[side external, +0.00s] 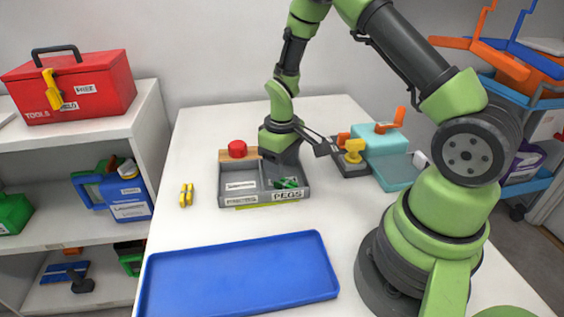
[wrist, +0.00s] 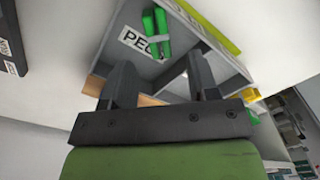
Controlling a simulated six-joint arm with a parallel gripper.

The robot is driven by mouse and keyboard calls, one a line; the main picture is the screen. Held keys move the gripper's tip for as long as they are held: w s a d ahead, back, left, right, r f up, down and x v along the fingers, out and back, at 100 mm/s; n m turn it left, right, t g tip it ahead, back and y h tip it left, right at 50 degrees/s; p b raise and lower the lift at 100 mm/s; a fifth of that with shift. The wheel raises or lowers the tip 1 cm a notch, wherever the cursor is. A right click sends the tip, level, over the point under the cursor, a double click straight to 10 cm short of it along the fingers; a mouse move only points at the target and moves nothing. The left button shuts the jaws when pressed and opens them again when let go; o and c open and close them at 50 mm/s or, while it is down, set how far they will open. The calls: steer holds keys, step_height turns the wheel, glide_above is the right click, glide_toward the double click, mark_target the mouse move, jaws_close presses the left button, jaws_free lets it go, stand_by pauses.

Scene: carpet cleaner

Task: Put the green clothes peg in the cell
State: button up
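The green clothes peg (side external: 287,183) is in the right-hand cell of a grey divided box (side external: 232,202), behind the front label reading PEGS. In the wrist view the green peg (wrist: 157,35) lies over a white label inside the cell, close to one wall. My gripper (wrist: 160,60) is open, with its two dark fingers apart and the peg beyond their tips. In the side view my gripper (side external: 284,172) points down into the same cell and partly hides its back. Whether a finger touches the peg cannot be told.
A red round knob (side external: 237,149) stands at the box's back edge. A yellow peg (side external: 186,195) lies on the table left of the box. An empty blue tray (side external: 240,275) is in front. A teal box with orange handle (side external: 385,145) stands to the right.

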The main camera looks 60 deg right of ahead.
steer(key=s+a+r+m+t, duration=0.1)
steer(key=s+a+r+t, duration=0.15)
steer(key=r, duration=0.85)
steer(key=s+a+r+m+t, duration=0.1)
steer(key=s+a+r, duration=0.2)
steer(key=r, duration=0.8)
steer(key=s+a+r+m+t+y, duration=0.1)
steer(key=s+a+r+t, duration=0.1)
steer(key=s, duration=0.3)
steer(key=s+a+r+m+t+y, duration=0.1)
steer(key=s+a+r, duration=0.1)
steer(key=s, duration=0.3)
steer(key=shift+s+a+t, duration=0.2)
steer(key=shift+a+t, duration=0.15)
steer(key=shift+a, duration=0.1)
